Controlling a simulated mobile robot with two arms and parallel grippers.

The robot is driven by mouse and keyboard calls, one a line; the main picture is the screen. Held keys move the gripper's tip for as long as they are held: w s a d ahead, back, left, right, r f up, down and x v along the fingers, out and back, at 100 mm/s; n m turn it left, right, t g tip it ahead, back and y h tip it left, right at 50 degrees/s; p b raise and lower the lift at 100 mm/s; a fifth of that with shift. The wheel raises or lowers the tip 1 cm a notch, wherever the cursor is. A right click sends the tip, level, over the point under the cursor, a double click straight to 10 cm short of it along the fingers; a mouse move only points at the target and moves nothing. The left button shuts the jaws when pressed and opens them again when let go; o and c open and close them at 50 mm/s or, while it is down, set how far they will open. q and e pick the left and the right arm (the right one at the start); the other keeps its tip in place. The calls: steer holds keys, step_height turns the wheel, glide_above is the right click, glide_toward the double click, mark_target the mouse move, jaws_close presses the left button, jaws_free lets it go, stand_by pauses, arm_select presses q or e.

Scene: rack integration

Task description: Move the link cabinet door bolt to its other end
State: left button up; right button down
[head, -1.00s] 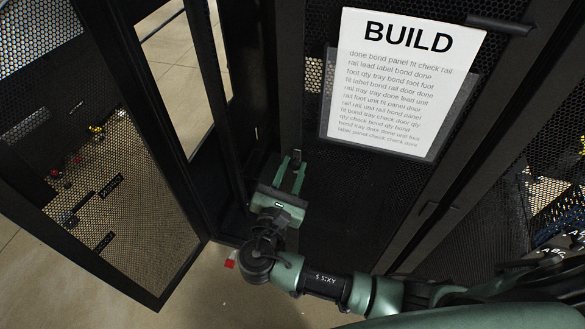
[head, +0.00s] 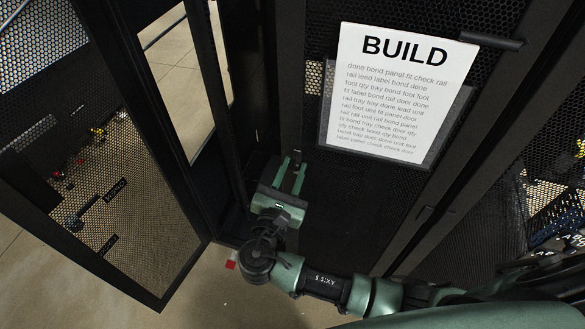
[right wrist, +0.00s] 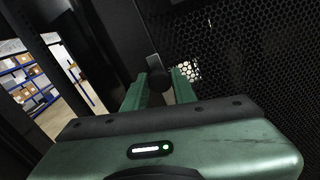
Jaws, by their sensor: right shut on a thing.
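My right gripper (head: 289,172) is at the edge of a black perforated cabinet door (head: 330,190), below and left of the BUILD sheet. In the right wrist view its two green fingers (right wrist: 157,85) are shut on a small dark knob (right wrist: 158,79), which looks like the door bolt. A short grey metal piece (right wrist: 154,62) shows just beyond the knob. The rest of the bolt is hidden or too dark to tell. My left gripper is not in view.
A white BUILD sheet (head: 400,90) hangs in a holder on the door. Another mesh door (head: 130,215) stands at the left, with a dark frame post between. Cables show behind mesh at the right. A small red thing (head: 231,262) is low beside my arm.

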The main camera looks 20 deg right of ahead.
steer(key=shift+r+p, duration=0.4)
steer(key=shift+r, duration=0.55)
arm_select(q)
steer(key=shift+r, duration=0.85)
arm_select(e)
steer(key=shift+f, duration=0.1)
steer(key=shift+w, duration=0.1)
steer(key=c, duration=1.1)
jaws_free()
steer(key=shift+c, duration=0.2)
